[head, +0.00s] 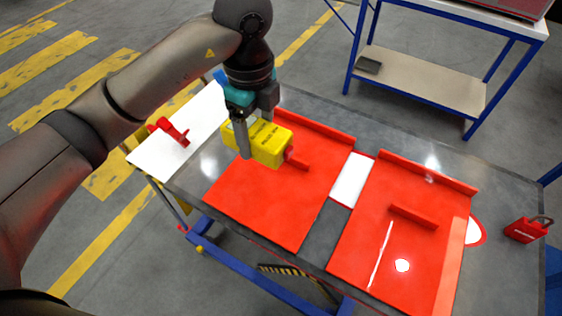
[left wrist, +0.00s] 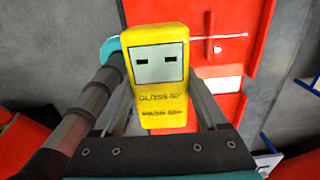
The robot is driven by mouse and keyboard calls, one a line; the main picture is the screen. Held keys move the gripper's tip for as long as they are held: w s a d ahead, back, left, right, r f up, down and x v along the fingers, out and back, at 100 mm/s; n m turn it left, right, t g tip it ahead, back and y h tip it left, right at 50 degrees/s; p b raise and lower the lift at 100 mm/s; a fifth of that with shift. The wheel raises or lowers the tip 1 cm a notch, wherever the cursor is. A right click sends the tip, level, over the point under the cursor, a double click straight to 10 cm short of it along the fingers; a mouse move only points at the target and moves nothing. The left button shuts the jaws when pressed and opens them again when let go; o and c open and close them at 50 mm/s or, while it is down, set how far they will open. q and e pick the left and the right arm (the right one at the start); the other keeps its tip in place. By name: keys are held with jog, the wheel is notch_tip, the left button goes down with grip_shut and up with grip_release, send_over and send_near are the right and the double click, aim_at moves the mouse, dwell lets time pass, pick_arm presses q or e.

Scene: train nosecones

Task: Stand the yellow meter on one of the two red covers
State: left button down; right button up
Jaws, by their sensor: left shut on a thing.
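The yellow meter (head: 258,141) is a box with dark lettering. It is in my left gripper (head: 257,140), over the upper part of the left red cover (head: 280,195). In the left wrist view the meter (left wrist: 158,80) shows a pale screen with two dark marks, between the fingers. I cannot tell whether its underside touches the cover. The right red cover (head: 365,250) lies to the right and is empty apart from its raised handle (head: 413,216). My right gripper is not in view.
A red clamp-like tool (head: 170,131) lies on a white sheet (head: 205,125) at the table's left. A red padlock (head: 526,230) lies at the right end. A white panel (head: 351,180) sits between the covers. A blue-framed bench (head: 425,80) stands behind.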

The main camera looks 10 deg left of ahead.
pick_arm(q)
notch_tip(320, 180, down, 9)
jog(key=b, duration=0.3)
send_over(263, 199)
notch_tip(263, 199, down, 7)
jog(key=shift+r, duration=0.2)
jog(key=shift+f, duration=2.15)
jog(key=shift+f, duration=0.2)
grip_release()
jog(key=shift+r, duration=0.15)
